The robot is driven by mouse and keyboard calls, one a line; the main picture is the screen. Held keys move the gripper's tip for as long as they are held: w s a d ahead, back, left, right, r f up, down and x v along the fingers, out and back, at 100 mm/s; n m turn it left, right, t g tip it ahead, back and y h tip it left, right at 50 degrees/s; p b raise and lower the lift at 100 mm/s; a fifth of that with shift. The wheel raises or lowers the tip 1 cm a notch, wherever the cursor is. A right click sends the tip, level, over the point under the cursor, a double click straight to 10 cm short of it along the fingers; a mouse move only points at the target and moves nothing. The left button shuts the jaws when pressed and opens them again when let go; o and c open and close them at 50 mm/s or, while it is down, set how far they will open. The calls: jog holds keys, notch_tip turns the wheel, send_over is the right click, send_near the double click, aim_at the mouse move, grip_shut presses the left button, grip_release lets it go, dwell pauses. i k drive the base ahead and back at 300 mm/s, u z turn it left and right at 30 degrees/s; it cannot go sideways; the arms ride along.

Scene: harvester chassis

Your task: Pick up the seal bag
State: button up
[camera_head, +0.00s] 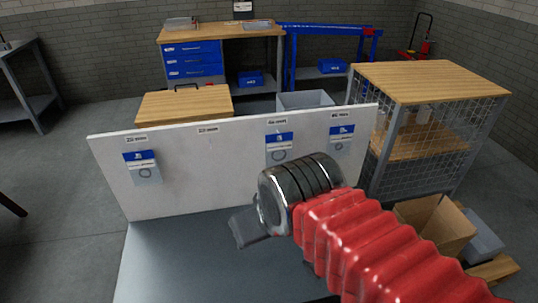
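Three clear seal bags with blue-and-white headers hang on the front of an upright white board (205,170). The left seal bag (146,174) is near the board's left end. The middle seal bag (279,154) is right of centre, and the right seal bag (341,143) is near the right end. Each appears to hold a ring-shaped seal. My gripper (240,230) shows only as a grey part beyond the dark wrist, low in front of the board and below the middle bag. Its fingers are not clear, and I see no bag at it.
Small labels top the board; one label (207,129) has no bag beneath it. A bare grey surface (190,260) lies in front of the board. An open cardboard box (435,228) and a wire-mesh cage (425,150) stand at right. A workbench (220,32) stands behind.

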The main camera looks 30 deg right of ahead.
aim_at(145, 170)
jog(key=u, duration=0.8)
jog(key=k, duration=1)
jog(key=z, duration=0.7)
jog(key=i, duration=1)
jog(key=z, duration=0.05)
